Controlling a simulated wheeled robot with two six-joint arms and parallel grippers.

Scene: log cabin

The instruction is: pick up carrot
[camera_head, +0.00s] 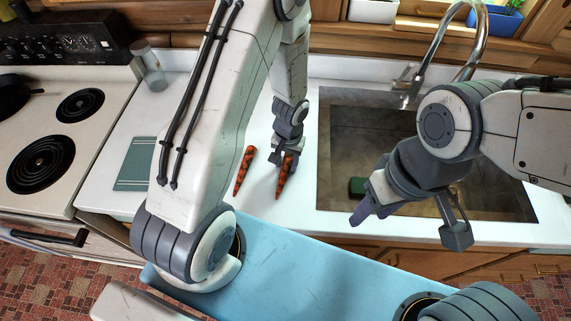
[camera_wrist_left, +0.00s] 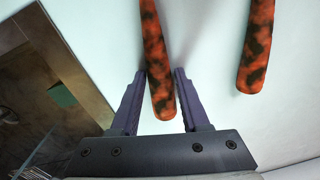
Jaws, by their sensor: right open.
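Two dark-mottled orange carrots lie on the white counter left of the sink. The right-hand carrot (camera_head: 283,177) is at my left gripper (camera_head: 284,154), which points down over it. In the left wrist view, this carrot (camera_wrist_left: 156,62) has its near end between the two purple fingers (camera_wrist_left: 160,88). Small gaps show beside it, so the gripper looks open around it. The other carrot (camera_head: 244,171) lies apart to the left; it also shows in the left wrist view (camera_wrist_left: 257,45), outside the fingers. My right gripper (camera_head: 408,222) is open and empty over the sink's front edge.
The sink (camera_head: 420,130) with a green block (camera_head: 357,186) inside and a tall faucet (camera_head: 478,40) is at the right. A stove (camera_head: 60,125) and a green-grey mat (camera_head: 135,165) are at the left. A glass jar (camera_head: 148,65) stands behind.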

